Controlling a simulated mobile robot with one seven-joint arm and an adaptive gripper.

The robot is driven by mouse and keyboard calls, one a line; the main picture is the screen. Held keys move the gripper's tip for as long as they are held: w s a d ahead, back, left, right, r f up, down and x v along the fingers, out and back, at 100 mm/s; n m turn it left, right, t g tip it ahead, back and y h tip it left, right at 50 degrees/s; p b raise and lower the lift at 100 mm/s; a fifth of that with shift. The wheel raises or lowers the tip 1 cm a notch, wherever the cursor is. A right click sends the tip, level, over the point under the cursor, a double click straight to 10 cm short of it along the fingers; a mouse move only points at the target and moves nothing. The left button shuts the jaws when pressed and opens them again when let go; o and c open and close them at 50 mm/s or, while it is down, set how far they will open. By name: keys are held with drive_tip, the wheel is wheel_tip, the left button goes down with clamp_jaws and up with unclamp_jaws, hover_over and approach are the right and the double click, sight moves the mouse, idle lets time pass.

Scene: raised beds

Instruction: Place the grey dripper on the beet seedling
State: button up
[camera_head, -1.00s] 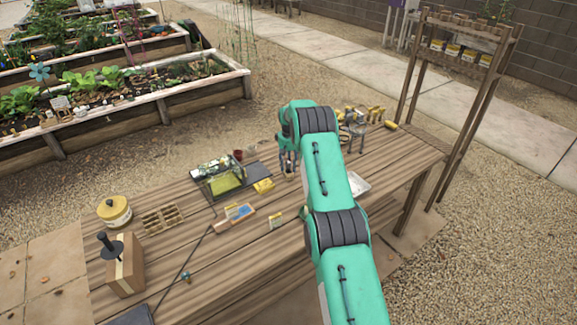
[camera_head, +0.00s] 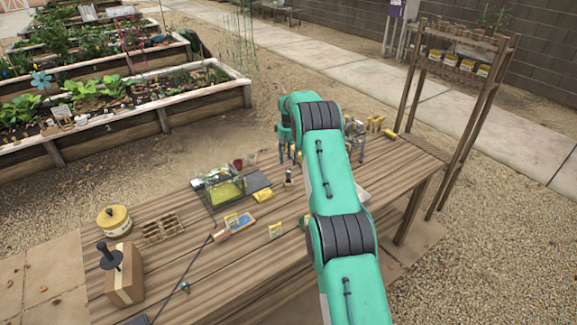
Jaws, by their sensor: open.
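My gripper (camera_head: 288,158) hangs over the back of the wooden table, left of my green arm. It is open, with its fingers pointing down. A small dark and pale item (camera_head: 288,177) stands on the tabletop just below the fingers; it is too small to tell whether it is the grey dripper or the beet seedling. A small blue-teal piece (camera_head: 185,287) lies near the front of the table, beside a thin dark rod or tube (camera_head: 190,262). I cannot clearly pick out the dripper or the seedling by look.
The wooden table (camera_head: 255,265) also holds a clear-sided box (camera_head: 218,188), a cell tray (camera_head: 162,228), a yellow tin (camera_head: 114,220) and a wooden block with a black knob (camera_head: 125,275). Yellow-handled tools (camera_head: 375,123) stand at the back right. The middle front is mostly clear.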

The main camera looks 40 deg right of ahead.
wheel_tip(320, 180, up, 2)
idle(0.8)
